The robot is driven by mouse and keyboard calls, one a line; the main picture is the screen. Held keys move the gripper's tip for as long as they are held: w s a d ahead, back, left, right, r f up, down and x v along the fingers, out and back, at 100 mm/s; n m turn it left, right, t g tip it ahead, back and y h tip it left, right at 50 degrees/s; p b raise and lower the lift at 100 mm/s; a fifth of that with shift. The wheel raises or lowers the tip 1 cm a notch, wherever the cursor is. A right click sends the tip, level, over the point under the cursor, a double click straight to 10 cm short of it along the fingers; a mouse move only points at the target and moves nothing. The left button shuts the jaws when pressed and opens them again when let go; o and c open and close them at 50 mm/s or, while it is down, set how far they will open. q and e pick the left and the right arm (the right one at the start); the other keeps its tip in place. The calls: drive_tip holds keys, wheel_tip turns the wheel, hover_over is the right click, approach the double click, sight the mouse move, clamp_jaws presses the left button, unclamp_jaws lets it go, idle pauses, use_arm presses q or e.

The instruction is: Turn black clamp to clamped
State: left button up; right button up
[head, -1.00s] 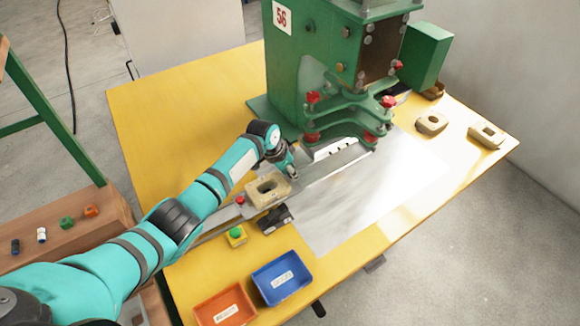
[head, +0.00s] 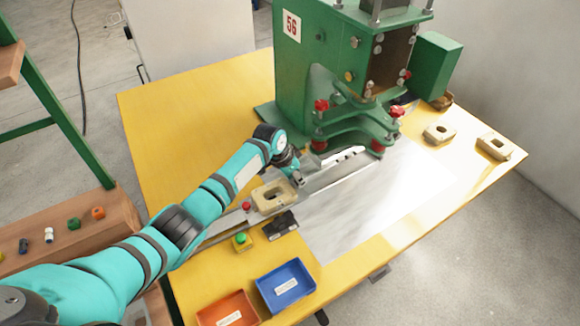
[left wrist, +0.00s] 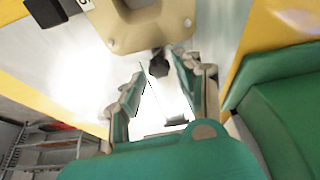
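A beige fixture block (head: 264,205) with an oblong opening sits on the metal rail on the yellow table. A dark device (head: 281,225) lies at its near right side; I cannot tell if this is the black clamp. My left gripper (head: 298,182) is just beyond the block's far right corner. In the left wrist view the left gripper (left wrist: 160,88) has its fingers apart. A small black knob (left wrist: 158,66), possibly the clamp's, shows at the edge of the beige block (left wrist: 145,32), between the fingertips in the picture. Contact is unclear. My right gripper is out of view.
The green press (head: 300,80) stands just beyond the gripper, with red knobs low on its front. A green button box (head: 241,241), a blue tray (head: 286,286) and an orange tray (head: 228,309) are nearer. The metal sheet (head: 370,205) to the right is clear.

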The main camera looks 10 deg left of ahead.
use_arm(q)
drive_tip(key=v, duration=1.1)
